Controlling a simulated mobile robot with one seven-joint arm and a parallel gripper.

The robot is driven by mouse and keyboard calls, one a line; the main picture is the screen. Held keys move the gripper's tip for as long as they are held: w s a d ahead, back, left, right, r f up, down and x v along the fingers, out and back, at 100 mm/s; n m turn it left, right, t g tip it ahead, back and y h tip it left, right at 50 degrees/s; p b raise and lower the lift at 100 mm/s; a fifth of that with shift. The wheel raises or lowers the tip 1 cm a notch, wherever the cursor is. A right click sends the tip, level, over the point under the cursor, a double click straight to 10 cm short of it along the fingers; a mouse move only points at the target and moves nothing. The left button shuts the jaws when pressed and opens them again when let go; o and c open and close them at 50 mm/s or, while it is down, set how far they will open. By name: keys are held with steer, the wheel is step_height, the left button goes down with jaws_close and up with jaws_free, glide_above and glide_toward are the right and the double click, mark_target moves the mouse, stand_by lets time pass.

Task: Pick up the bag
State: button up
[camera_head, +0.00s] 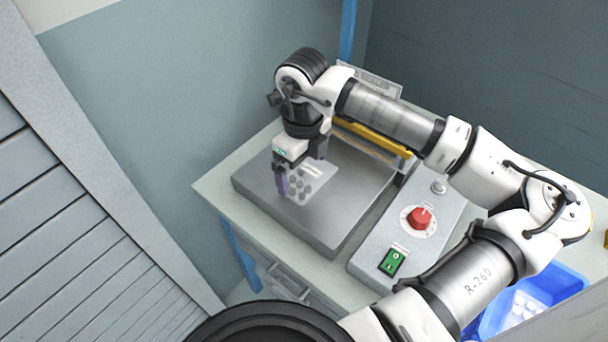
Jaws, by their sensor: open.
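A clear, pale bag (314,184) with several small round grey pieces lies flat on the grey metal plate of the bench unit (335,222). My gripper (300,174) points down over the bag's left and far part, with its fingers apart. One finger is at the bag's left edge and the other is near its far side. I cannot tell whether the fingers touch the bag. Part of the bag is hidden behind the gripper.
A yellow bar (373,138) runs behind the plate. A grey control box with a red knob (419,217) and a green switch (391,262) stands to the right. A blue bin (562,287) with white pieces sits at the lower right. Walls enclose the table's back.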

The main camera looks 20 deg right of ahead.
mark_target(305, 177)
steer(key=shift+f, duration=1.3)
steer(key=c, duration=0.9)
step_height(305, 177, up, 20)
steer(key=r+b, duration=0.1)
steer(key=f+p, duration=0.1)
steer(key=f, duration=0.6)
steer(key=f+p, duration=0.1)
steer(key=f, duration=0.5)
steer(key=f+p, duration=0.1)
steer(key=f, duration=0.6)
steer(key=shift+w+d+f, duration=0.15)
steer(key=shift+d+f, duration=0.15)
steer(key=shift+f, duration=0.05)
